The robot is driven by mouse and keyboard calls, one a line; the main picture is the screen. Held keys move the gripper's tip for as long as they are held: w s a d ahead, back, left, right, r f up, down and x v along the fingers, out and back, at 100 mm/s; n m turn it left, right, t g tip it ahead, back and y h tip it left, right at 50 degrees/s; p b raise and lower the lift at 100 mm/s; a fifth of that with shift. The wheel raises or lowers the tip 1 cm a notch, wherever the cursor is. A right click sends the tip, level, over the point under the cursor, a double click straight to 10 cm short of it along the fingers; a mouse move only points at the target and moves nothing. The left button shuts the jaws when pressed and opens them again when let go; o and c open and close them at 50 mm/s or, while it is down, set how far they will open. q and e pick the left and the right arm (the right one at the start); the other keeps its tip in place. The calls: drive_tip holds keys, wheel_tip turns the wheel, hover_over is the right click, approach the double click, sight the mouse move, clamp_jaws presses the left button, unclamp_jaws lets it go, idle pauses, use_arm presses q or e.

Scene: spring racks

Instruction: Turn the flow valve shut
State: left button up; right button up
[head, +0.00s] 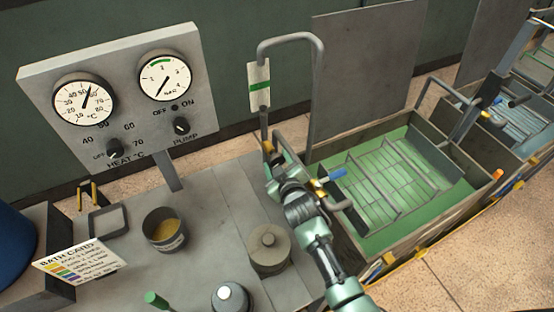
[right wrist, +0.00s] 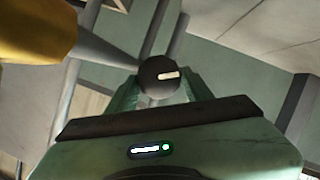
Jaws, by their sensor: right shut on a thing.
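The flow valve's dark round knob (right wrist: 158,77), with a white pointer mark lying nearly level, shows in the right wrist view between my right gripper's green fingers (right wrist: 160,92). In the head view my right gripper (head: 272,165) is at the grey standpipe (head: 264,122), just below the hanging tag with a green band (head: 259,84); it covers the knob there. The gripper is shut on the knob. The right-hand gauge (head: 164,76) has a green arc at its top, and its needle points to the lower left. My left gripper is not in view.
A bath of green liquid (head: 375,228) with a rack stands right of my right arm. A lidded pot (head: 270,252), a tin (head: 165,230) and a bath card (head: 82,258) stand on the grey bench. The gauge panel (head: 120,75) stands at the back left.

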drive_tip(key=shift+d+r+m+y+p, duration=0.15)
drive_tip(key=shift+r+m+y+p, duration=0.1)
drive_tip(key=shift+m+y+p, duration=0.35)
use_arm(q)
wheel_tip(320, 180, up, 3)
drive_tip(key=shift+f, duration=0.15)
use_arm(e)
drive_tip(key=shift+f+m+g, duration=0.2)
drive_tip(key=shift+m+g, duration=0.2)
drive_tip(key=o, duration=1.3)
drive_tip(key=shift+o, duration=0.2)
drive_tip(key=shift+w, duration=0.1)
